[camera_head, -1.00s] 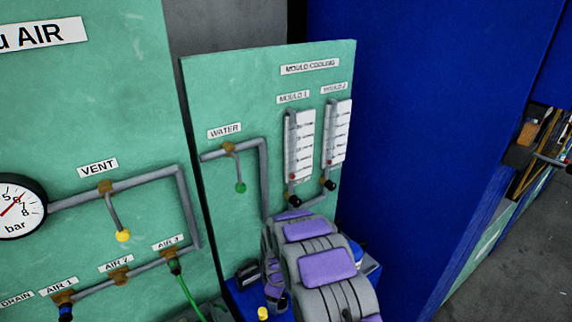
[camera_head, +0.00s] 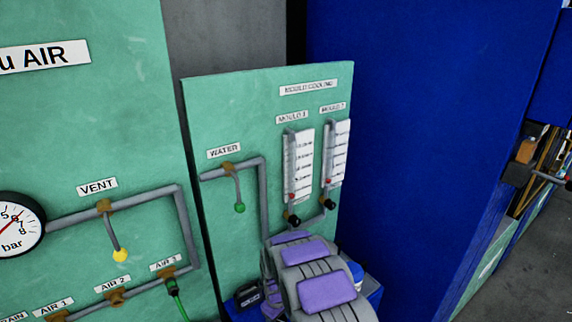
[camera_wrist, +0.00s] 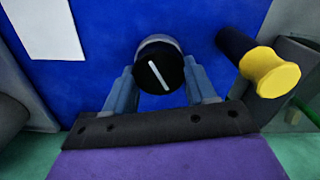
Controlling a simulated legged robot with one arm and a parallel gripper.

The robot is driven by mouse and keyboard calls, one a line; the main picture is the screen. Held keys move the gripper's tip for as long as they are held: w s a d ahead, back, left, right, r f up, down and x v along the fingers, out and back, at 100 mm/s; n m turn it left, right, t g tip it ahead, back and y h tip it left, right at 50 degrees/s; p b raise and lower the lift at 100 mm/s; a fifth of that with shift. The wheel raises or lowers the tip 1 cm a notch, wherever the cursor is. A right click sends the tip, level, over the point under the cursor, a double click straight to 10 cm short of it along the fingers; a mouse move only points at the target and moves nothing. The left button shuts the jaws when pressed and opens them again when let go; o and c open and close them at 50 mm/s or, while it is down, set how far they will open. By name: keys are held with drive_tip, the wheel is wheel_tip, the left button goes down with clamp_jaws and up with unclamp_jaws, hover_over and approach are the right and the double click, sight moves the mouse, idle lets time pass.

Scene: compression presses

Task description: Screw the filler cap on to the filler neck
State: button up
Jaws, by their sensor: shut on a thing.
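In the wrist view, my gripper (camera_wrist: 162,82) has its two grey-blue fingers on either side of a round black cap (camera_wrist: 158,73) with a white line across its face. It is shut on this cap, which I take to be the filler cap. A pale grey rim shows just behind the cap's upper edge; I cannot tell whether it is the filler neck or part of the cap, nor whether the cap is seated. In the head view, my purple-padded arm hides the gripper and the cap.
A yellow knob (camera_wrist: 270,72) on a black stem stands close right of my gripper in the wrist view. A blue surface (camera_wrist: 100,60) lies behind. In the head view, a green mould cooling panel (camera_head: 225,115) with pipes stands behind my arm, and a blue wall (camera_head: 420,120) rises to the right.

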drive_tip(key=m, duration=0.2)
drive_tip(key=shift+m, duration=0.3)
drive_tip(key=o, duration=1.4)
drive_tip(key=shift+w, duration=0.1)
drive_tip(key=shift+c, duration=0.2)
wheel_tip(320, 180, up, 16)
drive_tip(key=r, duration=0.1)
drive_tip(key=s+d+r+m+b, duration=0.2)
drive_tip(key=s+d+r, duration=0.5)
drive_tip(key=s, duration=0.1)
drive_tip(key=s+d+m+g+b, duration=0.1)
drive_tip(key=s+d+m+b, duration=0.1)
drive_tip(key=s, duration=1.4)
drive_tip(key=s+d+r+m+b, duration=0.1)
drive_tip(key=s+d+m+b, duration=0.2)
drive_tip(key=s+d, duration=0.4)
drive_tip(key=s+b, duration=0.1)
drive_tip(key=s, duration=0.8)
drive_tip(key=shift+d+g, duration=0.25)
drive_tip(key=shift+g, duration=0.15)
